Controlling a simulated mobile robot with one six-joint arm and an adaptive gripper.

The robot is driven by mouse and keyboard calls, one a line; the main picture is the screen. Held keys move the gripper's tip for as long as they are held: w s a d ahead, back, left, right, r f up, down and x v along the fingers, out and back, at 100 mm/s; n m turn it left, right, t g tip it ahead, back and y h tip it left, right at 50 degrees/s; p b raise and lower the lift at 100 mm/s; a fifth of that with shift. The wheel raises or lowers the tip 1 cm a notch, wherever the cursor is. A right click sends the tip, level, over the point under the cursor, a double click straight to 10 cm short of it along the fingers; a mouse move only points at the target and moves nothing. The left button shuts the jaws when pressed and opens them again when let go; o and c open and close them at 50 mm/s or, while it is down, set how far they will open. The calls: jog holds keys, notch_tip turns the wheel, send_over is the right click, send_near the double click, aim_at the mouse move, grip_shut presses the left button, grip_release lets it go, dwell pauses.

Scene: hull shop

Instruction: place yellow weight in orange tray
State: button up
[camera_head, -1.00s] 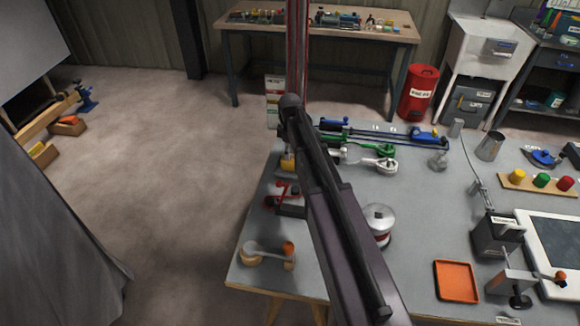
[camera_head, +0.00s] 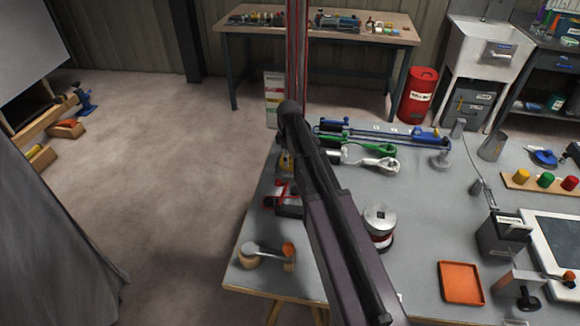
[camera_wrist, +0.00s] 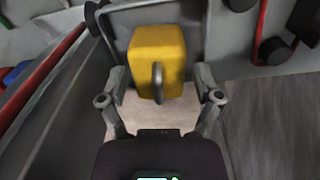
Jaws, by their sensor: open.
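The yellow weight (camera_wrist: 158,55) is a yellow block with a grey ring handle. In the wrist view it lies ahead of my gripper (camera_wrist: 160,88), centred between the two fingers, which are apart with visible gaps on both sides. Whether the fingers reach around it is unclear. In the head view only a small yellow part of the weight (camera_head: 285,163) shows near the table's left edge, beside my arm. My arm hides the gripper there. The orange tray (camera_head: 461,283) is a shallow, empty square on the table's near right part.
On the grey table (camera_head: 420,220), a silver-and-red spool (camera_head: 380,224) stands right of my arm. A red clamp-like tool (camera_head: 283,197) lies near the weight. Green and white tools (camera_head: 372,152) lie behind. A dark box (camera_head: 503,236) stands beyond the tray. Bare tabletop lies between spool and tray.

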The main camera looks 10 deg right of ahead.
jog(key=shift+f+b, duration=0.9)
jog(key=shift+f, duration=0.3)
jog(key=shift+c, duration=0.2)
jog(key=c, duration=1.1)
